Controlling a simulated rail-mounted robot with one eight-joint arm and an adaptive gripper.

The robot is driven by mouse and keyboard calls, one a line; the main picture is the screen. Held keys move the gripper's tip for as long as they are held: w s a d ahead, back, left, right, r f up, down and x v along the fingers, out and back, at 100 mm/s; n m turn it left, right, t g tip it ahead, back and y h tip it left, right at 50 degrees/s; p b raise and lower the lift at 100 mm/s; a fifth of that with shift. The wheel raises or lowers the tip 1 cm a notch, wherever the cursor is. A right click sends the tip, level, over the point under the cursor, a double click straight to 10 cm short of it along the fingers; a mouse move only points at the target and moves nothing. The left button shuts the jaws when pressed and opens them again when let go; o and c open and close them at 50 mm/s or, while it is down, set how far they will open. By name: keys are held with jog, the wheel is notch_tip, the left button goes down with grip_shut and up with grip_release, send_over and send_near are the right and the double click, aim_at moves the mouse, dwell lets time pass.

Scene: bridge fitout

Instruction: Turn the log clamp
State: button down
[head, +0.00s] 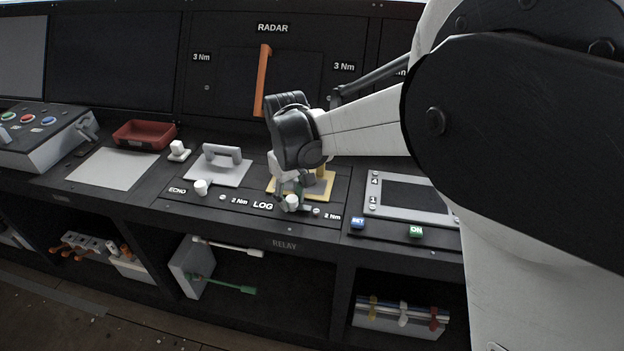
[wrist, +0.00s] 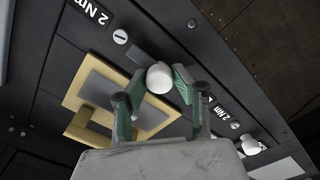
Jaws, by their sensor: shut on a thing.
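The log clamp is a small white rounded knob (head: 291,202) on the dark console, just right of the LOG label (head: 263,206). It also shows in the wrist view (wrist: 159,77). My gripper (head: 286,194) reaches down to it, and its green-padded fingers (wrist: 160,84) are shut on the knob from both sides. The knob's base and any pointer mark are partly hidden by the fingers. A yellow-framed plate with a handle (wrist: 157,126) lies right behind the clamp and is partly covered by my gripper.
A similar white ECHO knob (head: 200,187) stands to the left, in front of a grey handled plate (head: 231,178). A red tray (head: 144,134) sits farther left. A framed panel (head: 388,205) with SET and ON buttons is on the right. An orange bar (head: 263,80) stands behind.

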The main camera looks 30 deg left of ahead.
aim_at(292, 198)
jog(key=c, duration=1.4)
grip_release()
jog(key=shift+r, duration=0.1)
notch_tip(292, 198, up, 12)
jog(key=shift+f, duration=0.1)
